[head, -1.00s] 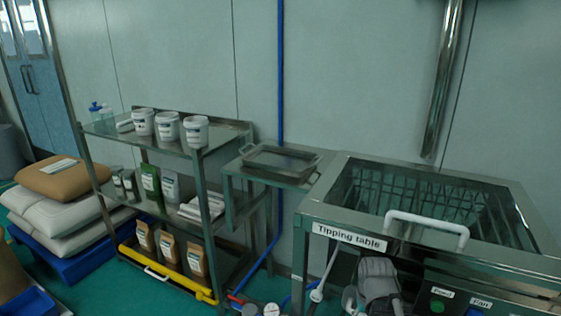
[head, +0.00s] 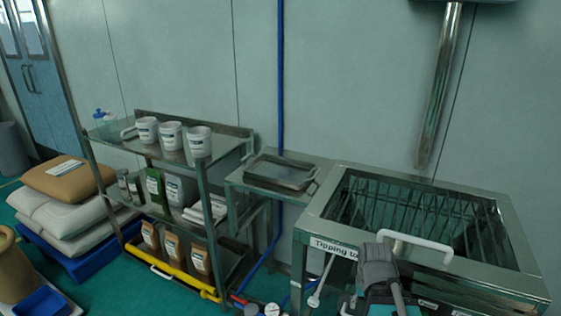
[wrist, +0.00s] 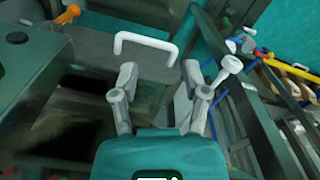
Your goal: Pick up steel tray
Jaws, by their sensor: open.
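The steel tray (head: 281,172) is a shallow rectangular metal pan with raised handles at its ends. It rests flat on a small steel side table (head: 240,182), between the shelf rack and the tipping table. I cannot make out the tray in the wrist view. My arm's end shows at the bottom of the head view, in front of the tipping table, lower than the tray, to its right and apart from it. In the wrist view my gripper (wrist: 158,82) is open, its fingers spread with nothing between them.
The tipping table (head: 318,228) has a grated opening and a white handle (head: 415,246), also in the wrist view (wrist: 147,40). The shelf rack (head: 222,137) holds tubs and bags. A blue pipe (head: 281,90) runs down the wall behind the tray. Sacks are stacked at left.

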